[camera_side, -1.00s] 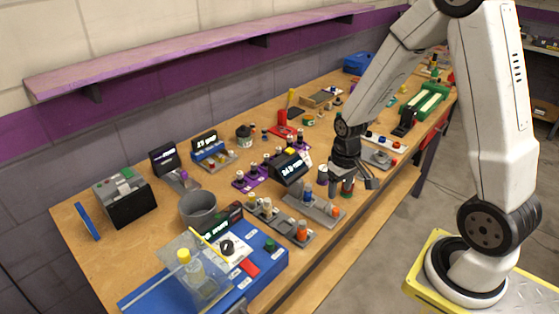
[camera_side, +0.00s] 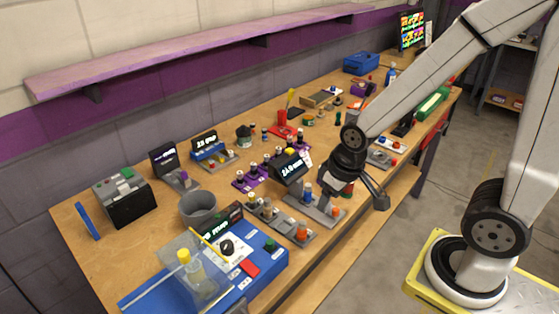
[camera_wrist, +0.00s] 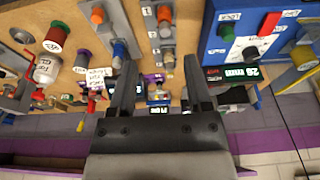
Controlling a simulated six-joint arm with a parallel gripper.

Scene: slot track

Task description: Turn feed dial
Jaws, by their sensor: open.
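A black round dial (camera_side: 227,247) sits on a white panel of the blue unit (camera_side: 262,262) at the front left of the bench. A dark dial on the blue unit also shows at the upper right of the wrist view (camera_wrist: 250,53). I cannot read which label it carries. My gripper (camera_side: 358,188) is in the air over the front edge of the bench, well to the right of the dial and apart from it. In the wrist view my gripper (camera_wrist: 160,76) has its two fingers spread with nothing between them.
A red block (camera_side: 249,268) and a green knob (camera_side: 270,245) are on the same unit. A grey cup (camera_side: 198,208) stands behind. Grey plates with orange knobs (camera_side: 302,231) lie between it and my gripper.

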